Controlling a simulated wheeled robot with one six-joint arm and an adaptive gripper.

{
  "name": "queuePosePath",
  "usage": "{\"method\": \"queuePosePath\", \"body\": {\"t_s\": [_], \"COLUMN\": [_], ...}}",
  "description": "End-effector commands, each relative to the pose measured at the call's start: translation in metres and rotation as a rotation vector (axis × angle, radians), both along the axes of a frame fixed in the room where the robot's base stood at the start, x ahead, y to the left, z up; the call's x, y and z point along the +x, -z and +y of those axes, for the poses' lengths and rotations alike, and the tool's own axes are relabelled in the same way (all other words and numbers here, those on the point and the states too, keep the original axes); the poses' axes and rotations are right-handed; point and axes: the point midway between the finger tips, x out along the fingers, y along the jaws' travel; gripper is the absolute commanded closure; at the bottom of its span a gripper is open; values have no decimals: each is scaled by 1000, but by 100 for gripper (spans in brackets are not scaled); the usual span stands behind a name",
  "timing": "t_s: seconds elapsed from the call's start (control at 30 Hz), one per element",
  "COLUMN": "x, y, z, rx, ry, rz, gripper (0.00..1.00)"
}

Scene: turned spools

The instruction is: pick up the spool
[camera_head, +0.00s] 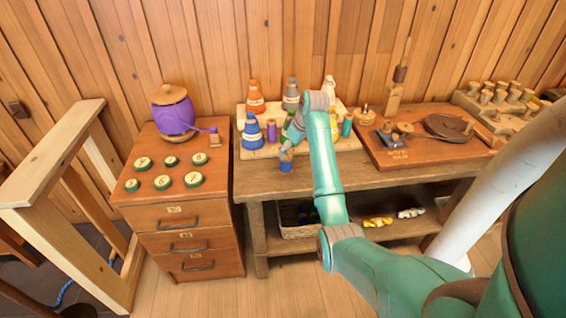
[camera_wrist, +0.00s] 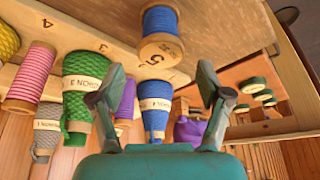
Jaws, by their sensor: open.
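A small blue spool (camera_head: 286,163) with wooden ends stands near the front edge of the workbench, apart from the rack. In the wrist view the blue spool (camera_wrist: 160,22) is at the top middle, with a 5 on its wooden end. My gripper (camera_head: 289,147) is close to it in the head view and hides its upper part. In the wrist view my gripper (camera_wrist: 161,82) has its two fingers spread wide, with nothing held between them. The spool shows past the fingertips. I cannot tell whether they touch it.
A pale rack (camera_head: 268,150) of thread cones and spools stands just behind, including a blue cone (camera_head: 252,131) and a purple spool (camera_head: 272,131). A wooden board (camera_head: 425,158) with tools lies to the right. A drawer cabinet (camera_head: 178,222) with a purple pot (camera_head: 173,118) stands left.

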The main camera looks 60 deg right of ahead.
Motion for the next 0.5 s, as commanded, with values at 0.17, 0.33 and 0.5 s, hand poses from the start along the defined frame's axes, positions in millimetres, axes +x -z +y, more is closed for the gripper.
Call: {"method": "queuePosePath", "body": {"t_s": [0.17,0.33,0.5], "x": [7,10,19], "y": [17,27,50], "z": [-1,-1,0], "rx": [0,0,2], "ry": [0,1,1], "rz": [0,1,2], "gripper": [23,23,23]}}
